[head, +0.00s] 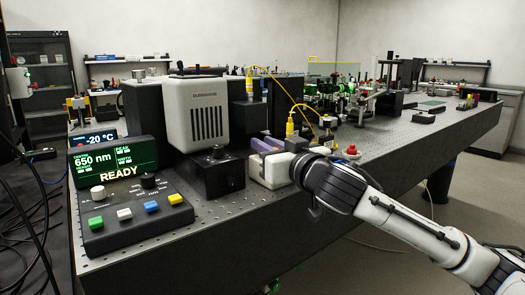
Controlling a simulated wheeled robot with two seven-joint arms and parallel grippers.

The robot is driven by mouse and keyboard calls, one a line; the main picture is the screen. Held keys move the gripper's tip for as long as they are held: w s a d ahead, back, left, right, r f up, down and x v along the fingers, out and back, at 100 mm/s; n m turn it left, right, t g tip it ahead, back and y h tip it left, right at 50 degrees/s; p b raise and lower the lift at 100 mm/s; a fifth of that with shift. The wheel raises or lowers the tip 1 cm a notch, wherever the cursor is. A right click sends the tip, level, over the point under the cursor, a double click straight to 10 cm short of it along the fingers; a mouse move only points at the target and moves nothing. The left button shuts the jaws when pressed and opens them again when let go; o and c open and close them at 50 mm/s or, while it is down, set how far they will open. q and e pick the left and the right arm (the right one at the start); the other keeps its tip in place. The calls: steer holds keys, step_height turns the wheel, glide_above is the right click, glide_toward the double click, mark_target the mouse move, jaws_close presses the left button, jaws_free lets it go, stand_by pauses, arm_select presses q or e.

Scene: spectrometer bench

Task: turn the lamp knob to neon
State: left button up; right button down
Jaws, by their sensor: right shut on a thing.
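The control panel (132,215) stands at the front left, with a white knob (98,192) and a black knob (148,181) whose small labels I cannot read. A black box (212,180) with a dark knob (218,151) on top stands below the grey-white vented housing (195,112). I cannot tell which knob is the lamp knob. My right gripper (265,168) reaches in from the lower right, just right of the black box. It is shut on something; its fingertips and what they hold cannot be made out. My left gripper is not in view.
A green display (115,162) reads 650 nm and READY behind the panel. Purple blocks (267,144) and yellow-capped fittings (290,126) with yellow cables stand near my right gripper. A red knob (352,151) is right of it. Dark cables hang at the left edge.

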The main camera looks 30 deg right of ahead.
steer(key=m+h, duration=0.1)
steer(key=h, duration=0.1)
steer(key=shift+d+m+g+h+p, duration=0.15)
steer(key=shift+m+g+h+p, duration=0.15)
steer(key=shift+m, duration=0.1)
steer(key=m+h, duration=0.1)
steer(key=g+h, duration=0.1)
steer(key=h, duration=0.1)
steer(key=shift+s+d+m+p, duration=0.15)
steer(key=shift+d+m+p, duration=0.2)
steer(key=shift+m, duration=0.05)
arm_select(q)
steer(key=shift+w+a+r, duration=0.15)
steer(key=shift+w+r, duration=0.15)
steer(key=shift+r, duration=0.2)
arm_select(e)
steer(key=shift+s+d+m+g+h, duration=0.1)
steer(key=shift+d+m+g+h, duration=0.25)
steer(key=shift+m+h, duration=0.35)
steer(key=shift+a, duration=0.1)
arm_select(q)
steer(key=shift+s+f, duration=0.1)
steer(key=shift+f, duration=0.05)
arm_select(e)
steer(key=c, duration=1.7)
jaws_free()
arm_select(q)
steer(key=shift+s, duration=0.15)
arm_select(e)
steer(key=shift+o, duration=0.2)
